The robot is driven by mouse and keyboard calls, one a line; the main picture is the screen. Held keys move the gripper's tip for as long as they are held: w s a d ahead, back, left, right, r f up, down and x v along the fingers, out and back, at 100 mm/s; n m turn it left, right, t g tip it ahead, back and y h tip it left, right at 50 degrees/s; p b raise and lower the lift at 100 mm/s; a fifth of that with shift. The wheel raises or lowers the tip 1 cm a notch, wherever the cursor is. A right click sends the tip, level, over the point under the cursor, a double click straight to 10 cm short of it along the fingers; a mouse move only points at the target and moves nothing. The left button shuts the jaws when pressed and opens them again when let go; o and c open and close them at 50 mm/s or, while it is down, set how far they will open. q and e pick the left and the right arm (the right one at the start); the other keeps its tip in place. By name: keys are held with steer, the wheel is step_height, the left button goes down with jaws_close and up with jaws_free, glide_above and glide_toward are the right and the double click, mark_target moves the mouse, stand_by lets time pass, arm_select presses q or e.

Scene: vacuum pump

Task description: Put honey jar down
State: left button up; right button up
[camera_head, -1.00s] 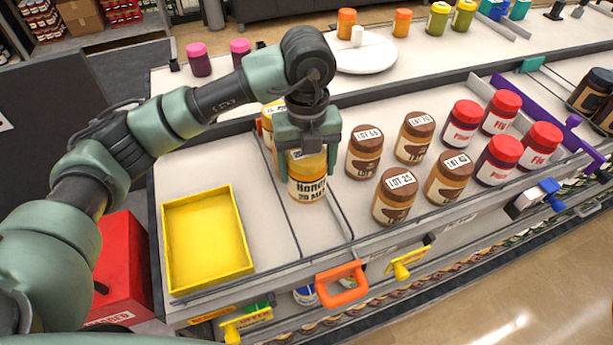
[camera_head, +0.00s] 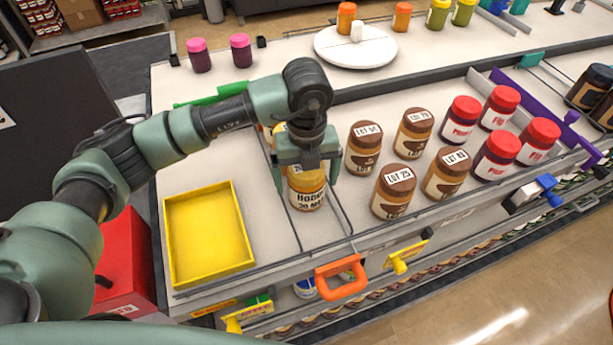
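The honey jar (camera_head: 307,196), with a yellow lid and a white label, stands upright on the shelf in a lane between thin dividers. My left gripper (camera_head: 307,175) is above it, pointing down, with one finger on each side of the jar. The fingers are spread wider than the jar, and a gap shows on the right side. The gripper hides part of the lid. My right gripper is not in view.
Brown-lidded jars (camera_head: 391,194) stand close to the right, with red-lidded jars (camera_head: 496,154) beyond. A yellow tray (camera_head: 208,236) lies to the left. An orange handle (camera_head: 341,282) sticks out at the shelf's front edge. A white turntable (camera_head: 335,48) stands at the back.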

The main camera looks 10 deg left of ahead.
arm_select(q)
steer(key=shift+r, duration=0.1)
steer(key=shift+r, duration=0.2)
step_height(320, 180, up, 11)
steer(key=b, duration=0.3)
steer(key=shift+f, duration=0.2)
steer(key=shift+r, duration=0.6)
stand_by(0.4)
